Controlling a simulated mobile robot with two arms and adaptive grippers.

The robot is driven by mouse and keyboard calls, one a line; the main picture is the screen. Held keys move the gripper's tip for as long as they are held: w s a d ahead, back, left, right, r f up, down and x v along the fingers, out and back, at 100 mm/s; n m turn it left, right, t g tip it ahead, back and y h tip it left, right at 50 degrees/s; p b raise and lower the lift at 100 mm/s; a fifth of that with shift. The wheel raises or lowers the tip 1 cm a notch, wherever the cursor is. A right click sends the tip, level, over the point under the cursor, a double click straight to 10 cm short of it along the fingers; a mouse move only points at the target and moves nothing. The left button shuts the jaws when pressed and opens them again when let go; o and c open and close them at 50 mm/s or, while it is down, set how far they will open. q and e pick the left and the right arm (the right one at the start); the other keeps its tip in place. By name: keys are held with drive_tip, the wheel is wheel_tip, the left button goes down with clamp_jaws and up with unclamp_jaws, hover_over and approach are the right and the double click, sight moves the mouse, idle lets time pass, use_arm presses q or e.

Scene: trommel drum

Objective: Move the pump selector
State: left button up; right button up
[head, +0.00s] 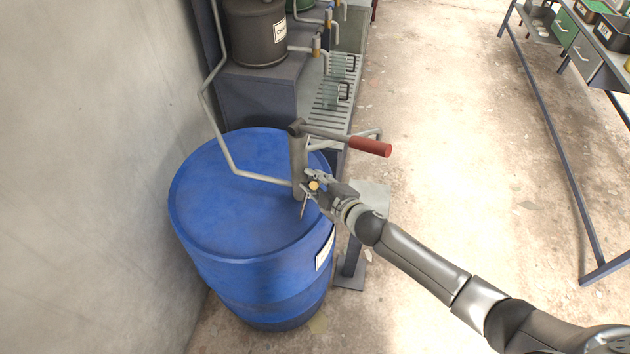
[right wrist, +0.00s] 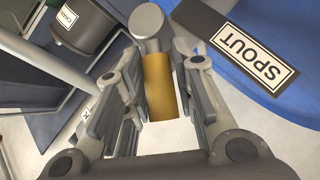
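The hand pump (head: 298,160) stands on the blue drum (head: 235,200), with a red-handled crank (head: 370,147) at its top. The pump selector is low on the pump and shows as a small brass-coloured knob (head: 314,185). In the right wrist view the selector (right wrist: 160,88) is a brass cylinder below a grey round end. My right gripper (head: 308,191) is at the pump, its fingers (right wrist: 162,105) open on either side of the brass part with small gaps. A black plate with a white SPOUT label (right wrist: 257,58) is at the upper right there. My left gripper is not in view.
A bent grey pipe (head: 217,130) runs from the pump up along the wall. A dark labelled pot (head: 256,32) and a grated bench (head: 322,92) with glass vessels stand behind the drum. A table with bins (head: 608,35) is at the far right. The floor between is mostly clear.

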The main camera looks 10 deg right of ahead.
drive_tip(key=shift+o, duration=1.1)
drive_tip(key=v, duration=1.2)
